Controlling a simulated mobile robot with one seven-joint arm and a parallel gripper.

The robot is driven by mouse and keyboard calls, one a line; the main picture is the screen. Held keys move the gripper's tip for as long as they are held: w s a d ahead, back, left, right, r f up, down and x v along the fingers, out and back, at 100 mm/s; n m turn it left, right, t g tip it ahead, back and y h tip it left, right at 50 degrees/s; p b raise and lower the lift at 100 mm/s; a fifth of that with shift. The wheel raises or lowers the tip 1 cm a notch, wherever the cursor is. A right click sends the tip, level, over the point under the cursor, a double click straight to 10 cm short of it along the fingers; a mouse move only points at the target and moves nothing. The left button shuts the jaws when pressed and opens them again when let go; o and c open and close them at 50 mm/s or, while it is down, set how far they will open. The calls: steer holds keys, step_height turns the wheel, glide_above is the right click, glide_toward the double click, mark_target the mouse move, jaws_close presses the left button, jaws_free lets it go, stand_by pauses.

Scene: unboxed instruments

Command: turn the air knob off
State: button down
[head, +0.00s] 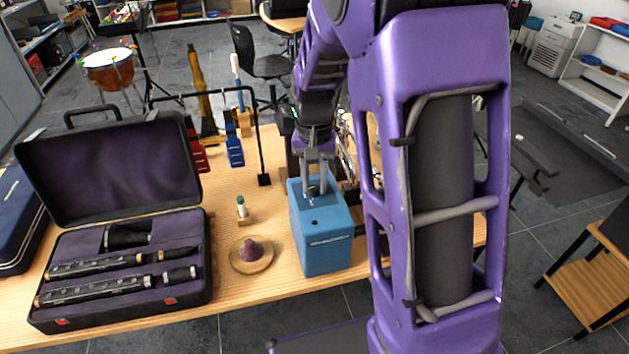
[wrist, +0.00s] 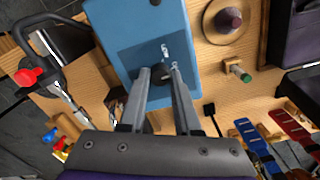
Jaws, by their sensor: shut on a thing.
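A blue box (head: 325,248) stands on the wooden table, and its top face shows large in the wrist view (wrist: 148,28). A small dark knob (wrist: 160,77) sits on the top near one edge. My gripper (head: 317,186) points down at the box top, its two grey fingers on either side of the knob. In the wrist view, my gripper (wrist: 161,73) is shut on the knob. The fingers partly hide it, and I cannot read its turned position. A small metal fitting (wrist: 165,51) is on the box top just beyond the fingertips.
An open black case (head: 125,307) with woodwind parts lies at the left. A wooden disc (head: 238,264) with a purple cone and a green-tipped peg (head: 241,208) stand left of the box. A black metal stand (head: 254,125) and red and blue pieces are behind.

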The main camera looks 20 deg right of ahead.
mark_target(314, 187)
stand_by(0.4)
steer(key=c, duration=0.6)
jaws_free()
step_height(314, 187, up, 18)
steer(key=shift+f+p, duration=0.25)
steer(key=shift+p, duration=0.85)
steer(key=shift+r, duration=0.1)
